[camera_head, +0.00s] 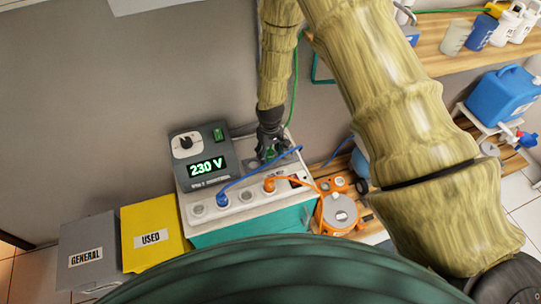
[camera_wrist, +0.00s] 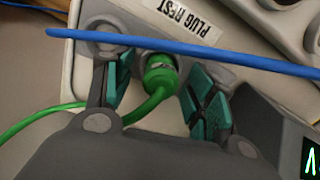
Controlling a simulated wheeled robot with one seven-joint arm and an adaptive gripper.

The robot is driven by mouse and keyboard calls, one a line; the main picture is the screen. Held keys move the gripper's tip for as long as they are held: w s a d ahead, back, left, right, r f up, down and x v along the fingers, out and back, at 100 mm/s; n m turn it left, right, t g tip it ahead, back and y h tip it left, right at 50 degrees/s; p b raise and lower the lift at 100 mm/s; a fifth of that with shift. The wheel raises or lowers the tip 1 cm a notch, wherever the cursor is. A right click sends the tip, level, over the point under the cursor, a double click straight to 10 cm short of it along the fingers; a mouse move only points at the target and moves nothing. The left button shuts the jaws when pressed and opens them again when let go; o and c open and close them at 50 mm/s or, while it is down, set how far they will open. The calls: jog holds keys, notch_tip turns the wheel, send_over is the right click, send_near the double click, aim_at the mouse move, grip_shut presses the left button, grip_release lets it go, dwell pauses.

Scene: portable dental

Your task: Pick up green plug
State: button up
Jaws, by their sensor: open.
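The green plug (camera_wrist: 160,72) sits in a round holder below the "PLUG REST" label (camera_wrist: 185,15) in the wrist view, with its green cable (camera_wrist: 60,112) running off to the left. My gripper (camera_wrist: 160,85) is open, with one teal-padded finger on each side of the plug. A gap shows between the plug and the right finger; the left finger is closer. In the head view my gripper (camera_head: 268,150) points down at the back of the power unit (camera_head: 240,195), and a little green shows at its tip, mostly hidden.
A blue cable (camera_wrist: 200,48) crosses in front of the fingertips in the wrist view. A blue plug (camera_head: 222,199) and an orange plug (camera_head: 269,184) stand in the unit's front sockets. A yellow "USED" bin (camera_head: 150,215) and grey "GENERAL" bin (camera_head: 88,235) are at left.

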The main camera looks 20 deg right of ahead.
aim_at(270, 150)
jog(key=c, duration=1.1)
jog(key=shift+r, duration=0.1)
jog(key=shift+c, duration=0.2)
notch_tip(270, 150, up, 10)
jog(key=shift+f, duration=0.1)
